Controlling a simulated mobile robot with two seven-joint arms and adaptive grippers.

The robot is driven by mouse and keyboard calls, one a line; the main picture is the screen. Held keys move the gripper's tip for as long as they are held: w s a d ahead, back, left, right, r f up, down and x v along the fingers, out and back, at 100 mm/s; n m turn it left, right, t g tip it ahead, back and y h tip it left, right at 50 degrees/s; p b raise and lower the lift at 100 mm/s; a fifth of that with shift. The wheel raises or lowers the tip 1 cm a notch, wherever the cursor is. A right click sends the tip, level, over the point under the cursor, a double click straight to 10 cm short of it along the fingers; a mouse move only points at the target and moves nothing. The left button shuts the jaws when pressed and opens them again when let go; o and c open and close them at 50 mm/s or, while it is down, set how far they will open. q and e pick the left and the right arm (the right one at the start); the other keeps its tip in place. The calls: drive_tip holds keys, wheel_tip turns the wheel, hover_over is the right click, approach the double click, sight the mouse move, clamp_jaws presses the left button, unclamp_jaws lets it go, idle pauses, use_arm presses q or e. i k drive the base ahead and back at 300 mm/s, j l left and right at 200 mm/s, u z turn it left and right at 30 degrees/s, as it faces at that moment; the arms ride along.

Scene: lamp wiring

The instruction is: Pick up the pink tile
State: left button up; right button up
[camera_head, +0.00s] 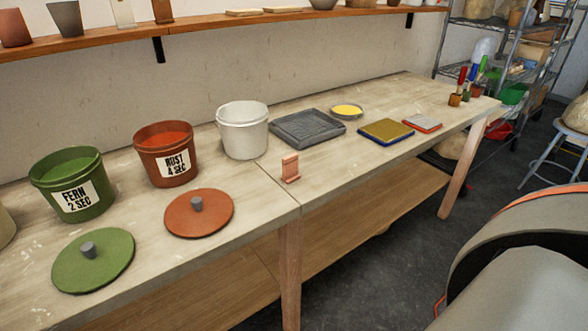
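A small pink tile (290,167) stands upright near the front edge of the worktable (330,165), just in front of the white bucket (242,132). It seems to rest on a small foot or stand of the same colour. Nothing is touching it from above, and its back is hidden. Neither of my grippers shows in the head view.
Left of the tile are a rust bucket (167,157), its lid (199,214), a green bucket (73,187) and its lid (93,261). To the right lie a grey tray (307,129), a yellow dish (347,111) and a blue-edged pad (386,132). A shelf (220,28) runs above.

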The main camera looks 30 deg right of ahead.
sight(289, 164)
drive_tip(key=j+z, duration=0.1)
drive_tip(key=z, duration=0.8)
drive_tip(key=j+z, duration=0.15)
drive_tip(key=z, duration=0.25)
